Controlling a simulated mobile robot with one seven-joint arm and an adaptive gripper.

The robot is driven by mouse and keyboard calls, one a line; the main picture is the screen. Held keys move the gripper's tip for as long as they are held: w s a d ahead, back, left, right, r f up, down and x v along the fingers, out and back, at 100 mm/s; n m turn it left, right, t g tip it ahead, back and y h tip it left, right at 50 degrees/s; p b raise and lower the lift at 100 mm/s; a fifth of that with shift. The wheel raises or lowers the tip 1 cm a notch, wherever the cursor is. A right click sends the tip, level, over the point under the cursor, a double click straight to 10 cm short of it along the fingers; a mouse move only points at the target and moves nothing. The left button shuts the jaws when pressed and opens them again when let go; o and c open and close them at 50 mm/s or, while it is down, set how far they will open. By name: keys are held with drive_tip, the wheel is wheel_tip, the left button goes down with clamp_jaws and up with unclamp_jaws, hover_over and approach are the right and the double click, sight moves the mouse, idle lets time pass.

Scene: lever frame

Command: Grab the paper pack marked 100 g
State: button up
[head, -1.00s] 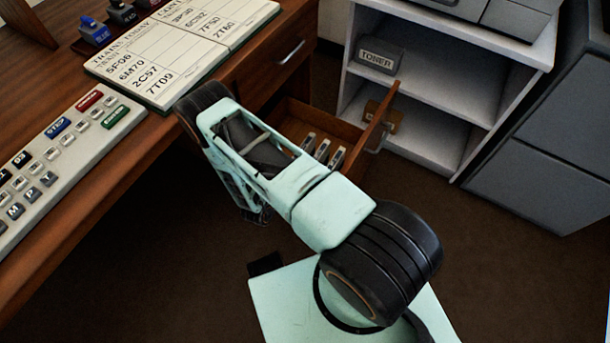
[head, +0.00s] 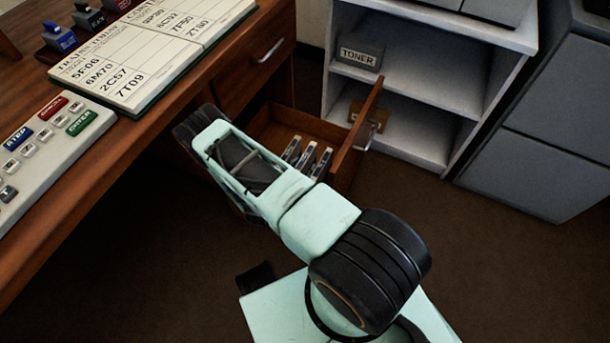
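I see no pack with a readable 100 g mark. A small brown item (head: 376,116) sits on the lower shelf of the white shelf unit, partly hidden behind the raised front of the open drawer; I cannot tell if it is a paper pack. My pale green arm reaches across the middle of the head view, over the floor in front of the desk. My gripper does not show; it is hidden behind or below my arm.
The open wooden drawer (head: 349,144) holds a few slim grey items (head: 309,158). A grey box marked TONER (head: 358,56) stands on the upper shelf of the shelf unit (head: 437,84). The desk has a keyboard (head: 45,150) and a train chart (head: 150,62). A grey cabinet (head: 550,130) stands at right.

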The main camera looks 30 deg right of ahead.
drive_tip(key=shift+x, duration=1.2)
drive_tip(key=shift+a, duration=0.1)
drive_tip(key=shift+c, duration=0.6)
clamp_jaws()
